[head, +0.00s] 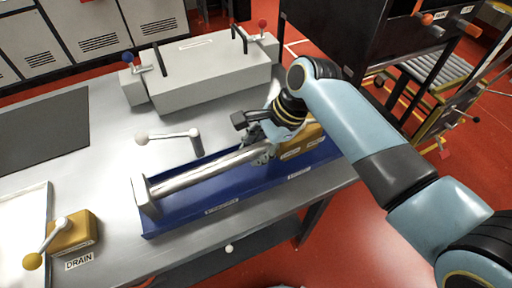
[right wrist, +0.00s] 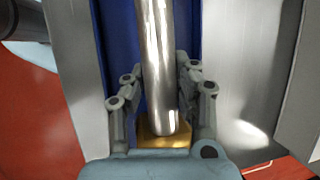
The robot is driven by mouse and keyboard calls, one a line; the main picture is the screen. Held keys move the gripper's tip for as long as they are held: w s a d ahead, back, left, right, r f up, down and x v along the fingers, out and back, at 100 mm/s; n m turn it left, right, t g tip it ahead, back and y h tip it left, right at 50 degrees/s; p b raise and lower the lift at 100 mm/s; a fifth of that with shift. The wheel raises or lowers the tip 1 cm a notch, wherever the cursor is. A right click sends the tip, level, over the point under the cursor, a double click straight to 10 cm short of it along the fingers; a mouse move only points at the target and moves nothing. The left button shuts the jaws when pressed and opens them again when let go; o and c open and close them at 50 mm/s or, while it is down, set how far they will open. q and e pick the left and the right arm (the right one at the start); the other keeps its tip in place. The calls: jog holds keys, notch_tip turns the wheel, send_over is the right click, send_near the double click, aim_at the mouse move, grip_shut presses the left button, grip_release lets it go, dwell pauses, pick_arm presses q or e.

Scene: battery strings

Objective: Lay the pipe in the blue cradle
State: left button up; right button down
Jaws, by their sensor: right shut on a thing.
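The pipe (head: 210,170) is a shiny metal tube over the long blue cradle (head: 222,207) on the bench. Its left end is close to the cradle's grey end plate (head: 146,196). I cannot tell whether it touches the cradle floor. My right gripper (head: 262,147) is shut on the pipe near its right end. In the right wrist view the pipe (right wrist: 157,40) runs between the fingers of my right gripper (right wrist: 165,75), its end over a yellow block (right wrist: 165,142). The blue cradle (right wrist: 121,50) lies behind it. My left gripper is not in view.
A yellow labelled block (head: 312,138) is at the cradle's right end. A white-knobbed lever (head: 168,135) stands behind the cradle, and a grey housing (head: 205,75) at the back. A yellow DRAIN valve (head: 75,232) and a white tray (head: 48,205) are at left.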

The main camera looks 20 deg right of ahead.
jog(key=shift+w+f, duration=0.1)
jog(key=shift+f, duration=0.25)
